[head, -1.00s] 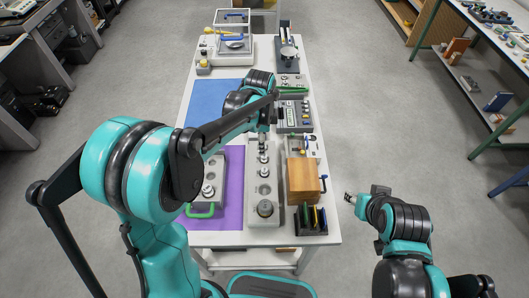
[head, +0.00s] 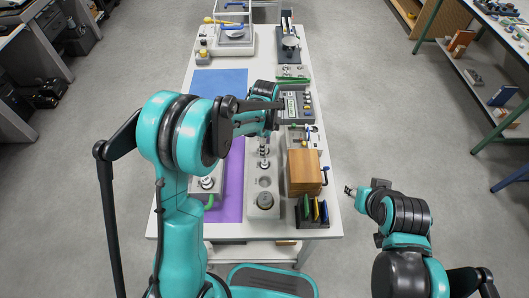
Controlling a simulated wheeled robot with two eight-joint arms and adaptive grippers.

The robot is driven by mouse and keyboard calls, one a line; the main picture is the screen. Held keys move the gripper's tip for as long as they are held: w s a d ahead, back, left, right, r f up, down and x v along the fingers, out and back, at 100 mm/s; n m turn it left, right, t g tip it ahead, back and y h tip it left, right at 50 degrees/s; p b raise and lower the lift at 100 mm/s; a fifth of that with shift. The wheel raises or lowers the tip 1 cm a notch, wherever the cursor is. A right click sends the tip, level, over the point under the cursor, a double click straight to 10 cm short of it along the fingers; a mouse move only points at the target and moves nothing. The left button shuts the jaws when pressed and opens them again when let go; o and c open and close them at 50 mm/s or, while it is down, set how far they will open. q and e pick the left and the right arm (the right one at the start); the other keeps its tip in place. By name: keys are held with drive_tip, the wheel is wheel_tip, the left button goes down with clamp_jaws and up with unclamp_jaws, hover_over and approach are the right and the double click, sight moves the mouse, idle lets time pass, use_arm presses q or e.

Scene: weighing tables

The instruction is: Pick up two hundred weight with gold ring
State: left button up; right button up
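A grey weight block (head: 262,217) stands near the front middle of the table, with metal weights in a row of round seats. A large dark weight (head: 265,200) sits in its front seat, and smaller silvery weights (head: 263,163) stand further back. I cannot make out a gold ring or a marking on any of them at this size. My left gripper (head: 264,138) points down over the back part of the block, close to the small weights. My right gripper (head: 348,190) hangs off the table's right side, away from the weights.
A wooden box (head: 303,172) and a dark rack (head: 312,213) with coloured plates stand right of the block. A purple mat (head: 231,190) and another grey tray (head: 207,201) lie left. A blue mat (head: 215,84) is clear further back. A balance (head: 236,47) stands at the far end.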

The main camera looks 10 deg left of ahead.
use_arm(q)
drive_tip(key=shift+r, duration=0.1)
clamp_jaws()
